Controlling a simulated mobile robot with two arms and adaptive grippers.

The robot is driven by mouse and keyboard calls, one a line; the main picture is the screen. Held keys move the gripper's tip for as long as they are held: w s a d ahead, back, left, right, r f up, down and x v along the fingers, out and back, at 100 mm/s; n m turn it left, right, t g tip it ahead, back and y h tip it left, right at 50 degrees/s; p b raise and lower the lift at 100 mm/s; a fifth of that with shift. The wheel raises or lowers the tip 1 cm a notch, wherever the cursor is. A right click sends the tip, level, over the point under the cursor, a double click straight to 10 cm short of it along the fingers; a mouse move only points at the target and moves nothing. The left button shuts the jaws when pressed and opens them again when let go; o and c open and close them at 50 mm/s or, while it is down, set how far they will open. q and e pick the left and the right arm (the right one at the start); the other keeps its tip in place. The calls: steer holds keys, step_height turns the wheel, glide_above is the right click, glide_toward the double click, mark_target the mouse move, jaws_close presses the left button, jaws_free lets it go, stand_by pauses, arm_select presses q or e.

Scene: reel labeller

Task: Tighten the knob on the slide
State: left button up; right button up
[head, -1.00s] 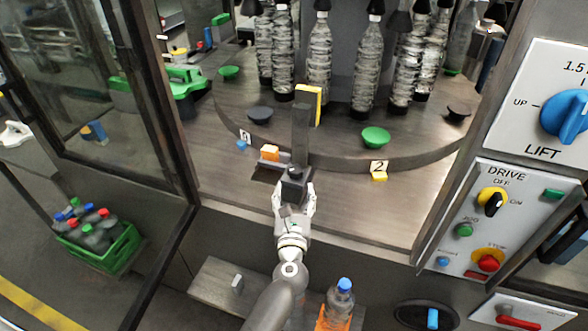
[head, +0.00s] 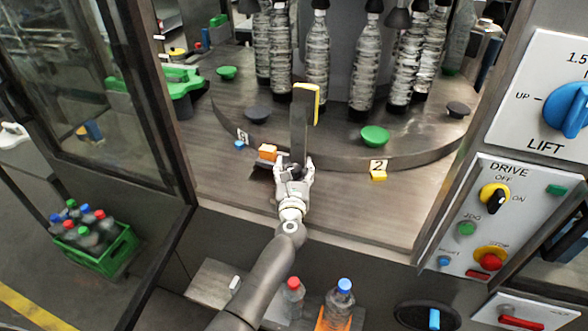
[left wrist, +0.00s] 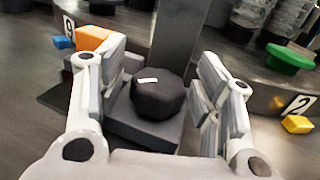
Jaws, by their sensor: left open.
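The knob (left wrist: 158,96) is a black faceted knob with a white mark on top. It sits on the slide's dark block (left wrist: 140,128) at the foot of an upright post (head: 299,130) with a yellow edge. My left gripper (head: 295,172) is at the post's foot. In the left wrist view the left gripper (left wrist: 164,88) is open, with one finger on each side of the knob and a visible gap to each. In the head view the gripper mostly hides the knob. My right gripper is not in view.
A round table with several bottles (head: 317,60) and a green cap-like disc (head: 375,136) stands behind. An orange block (head: 268,152) lies left of the post and a yellow block (head: 378,176) right. The control panel (head: 482,215) borders the right. An open glass door (head: 95,90) borders the left.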

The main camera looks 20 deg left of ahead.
arm_select(q)
steer(key=c, duration=1)
steer(key=shift+c, duration=0.2)
